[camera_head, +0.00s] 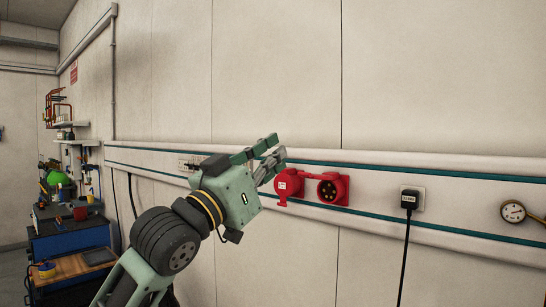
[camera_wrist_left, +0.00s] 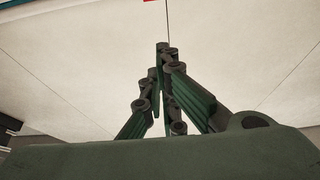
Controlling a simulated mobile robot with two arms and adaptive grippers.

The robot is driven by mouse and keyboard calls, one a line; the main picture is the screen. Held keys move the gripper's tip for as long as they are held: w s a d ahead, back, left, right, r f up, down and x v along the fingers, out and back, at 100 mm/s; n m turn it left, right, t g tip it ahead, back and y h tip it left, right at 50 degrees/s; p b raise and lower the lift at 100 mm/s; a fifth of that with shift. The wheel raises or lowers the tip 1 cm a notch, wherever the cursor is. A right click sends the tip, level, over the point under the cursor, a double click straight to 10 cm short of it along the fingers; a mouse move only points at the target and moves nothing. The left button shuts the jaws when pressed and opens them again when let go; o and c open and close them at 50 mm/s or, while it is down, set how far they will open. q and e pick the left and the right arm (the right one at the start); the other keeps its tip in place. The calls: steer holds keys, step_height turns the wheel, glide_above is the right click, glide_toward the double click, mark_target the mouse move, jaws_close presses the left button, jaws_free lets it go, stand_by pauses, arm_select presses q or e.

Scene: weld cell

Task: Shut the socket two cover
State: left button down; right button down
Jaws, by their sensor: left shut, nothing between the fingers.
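A red industrial socket (camera_head: 332,189) sits on the wall rail in the head view, its round face with dark pin holes showing. Its red cover (camera_head: 289,187) is swung open to the left, with a white label on it. I see no number marking it as socket two. My left gripper (camera_head: 275,156) is up and left of the cover, its fingers closed and empty; a gap to the cover is hard to judge. The left wrist view shows the closed fingers (camera_wrist_left: 163,52) against bare wall, with a sliver of red (camera_wrist_left: 152,1) at the top edge. My right gripper is not in view.
A white outlet (camera_head: 412,197) with a black plug and hanging cable is to the right, then a round gauge (camera_head: 513,212). Another wall outlet (camera_head: 185,165) is partly behind my left gripper. A blue workbench (camera_head: 70,240) stands far left. The wall above the rail is clear.

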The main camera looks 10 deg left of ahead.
arm_select(q)
steer(key=r+p+x, duration=0.1)
steer(key=p+x, duration=0.2)
steer(key=x, duration=0.3)
steer(key=f, duration=0.1)
steer(key=f+p, duration=0.1)
steer(key=f, duration=0.1)
steer(key=w+d+f, duration=0.1)
steer(key=shift+f+p, duration=0.3)
steer(key=shift+p, duration=0.1)
